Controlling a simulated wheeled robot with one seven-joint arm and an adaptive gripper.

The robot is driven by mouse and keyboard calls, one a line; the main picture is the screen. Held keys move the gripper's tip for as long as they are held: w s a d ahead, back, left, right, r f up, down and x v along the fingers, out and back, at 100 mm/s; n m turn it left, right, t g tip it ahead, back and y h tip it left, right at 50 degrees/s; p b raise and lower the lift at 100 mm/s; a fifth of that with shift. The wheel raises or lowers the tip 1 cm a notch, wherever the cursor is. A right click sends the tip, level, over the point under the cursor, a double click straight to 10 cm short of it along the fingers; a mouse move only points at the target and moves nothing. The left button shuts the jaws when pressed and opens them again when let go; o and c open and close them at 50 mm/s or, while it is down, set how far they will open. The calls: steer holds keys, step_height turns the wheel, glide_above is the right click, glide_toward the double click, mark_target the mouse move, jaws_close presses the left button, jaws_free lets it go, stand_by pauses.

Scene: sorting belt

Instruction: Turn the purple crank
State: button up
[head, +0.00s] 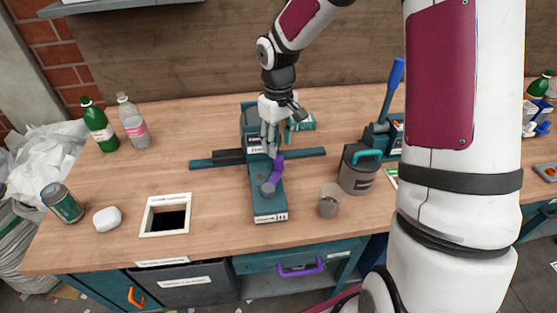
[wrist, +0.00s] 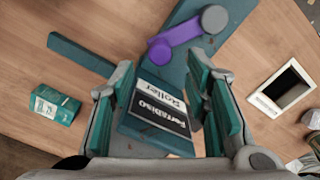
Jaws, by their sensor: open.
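The purple crank (head: 277,172) is a short purple arm with a grey round knob (head: 268,189) on the teal roller machine (head: 269,207), near the middle of the table. In the wrist view the purple crank (wrist: 170,42) lies beyond my fingertips, with its grey knob (wrist: 214,19) to the upper right. My gripper (head: 272,145) is open and empty, above the machine and just behind the crank in the head view. In the wrist view my gripper's fingers (wrist: 163,75) stand apart on both sides of the machine's label plate (wrist: 163,106). No touch with the crank shows.
A grey canister (head: 359,172) and a small cup (head: 329,201) stand right of the machine. A blue-handled lever device (head: 383,130) is behind them. A square framed hole (head: 166,214) lies to the left. Bottles (head: 99,124) and a can (head: 62,203) stand farther left.

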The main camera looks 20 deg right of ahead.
mark_target(279, 157)
step_height(279, 157, down, 8)
steer(key=shift+r, duration=0.25)
jaws_close()
